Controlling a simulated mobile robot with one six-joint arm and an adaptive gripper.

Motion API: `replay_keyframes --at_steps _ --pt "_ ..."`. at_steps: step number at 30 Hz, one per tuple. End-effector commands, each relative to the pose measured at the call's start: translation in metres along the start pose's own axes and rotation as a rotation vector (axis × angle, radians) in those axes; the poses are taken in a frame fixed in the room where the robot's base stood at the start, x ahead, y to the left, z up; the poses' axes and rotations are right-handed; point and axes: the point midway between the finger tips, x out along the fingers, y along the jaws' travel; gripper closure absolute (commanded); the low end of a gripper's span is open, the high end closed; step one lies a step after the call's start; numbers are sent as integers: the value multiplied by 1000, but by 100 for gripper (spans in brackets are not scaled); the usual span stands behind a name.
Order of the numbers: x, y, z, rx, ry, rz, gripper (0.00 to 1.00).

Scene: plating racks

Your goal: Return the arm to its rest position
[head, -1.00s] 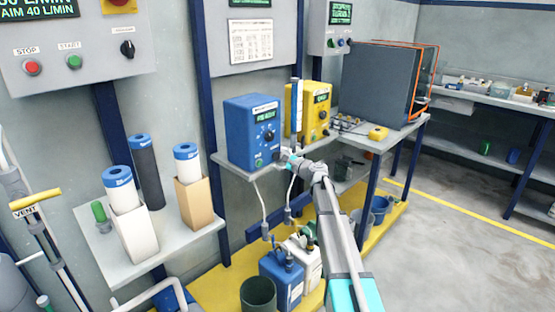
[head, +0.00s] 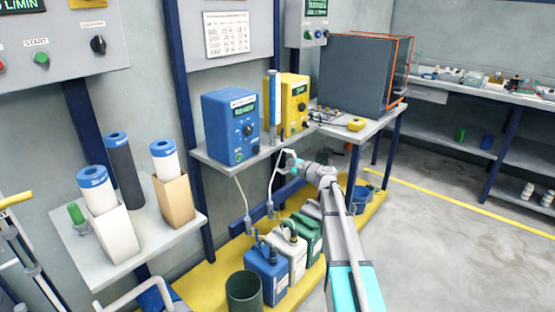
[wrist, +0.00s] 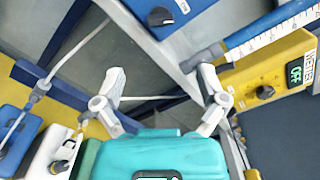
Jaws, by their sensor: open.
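My arm reaches out from the lower right in the head view, and my gripper (head: 292,161) is at its far end, close to the front edge of the shelf (head: 205,158) with the blue and yellow boxes. In the wrist view my gripper (wrist: 160,85) has its two fingers wide apart with nothing between them. Behind the fingers are the grey wall and a dark blue rail. The right finger shows close to the lower end of a blue-and-white graduated tube (wrist: 275,35); I cannot tell if they touch.
A blue control box (head: 231,128) and a yellow one (head: 292,105) stand on the shelf. Blue, white and green jugs (head: 267,272) and a dark bucket (head: 243,290) stand on the yellow platform below. A dark cabinet (head: 355,72) is beyond. Open floor (head: 450,240) lies to the right.

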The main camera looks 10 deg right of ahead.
Motion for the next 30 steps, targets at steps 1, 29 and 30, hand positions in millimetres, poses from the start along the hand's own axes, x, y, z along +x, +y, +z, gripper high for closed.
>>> replay_keyframes --at_steps 1,29,30 --pt "-2 0 0 0 0 0 9" --pt "-19 112 55 -359 -32 372 9" --pt "-23 126 61 -405 -39 423 9"
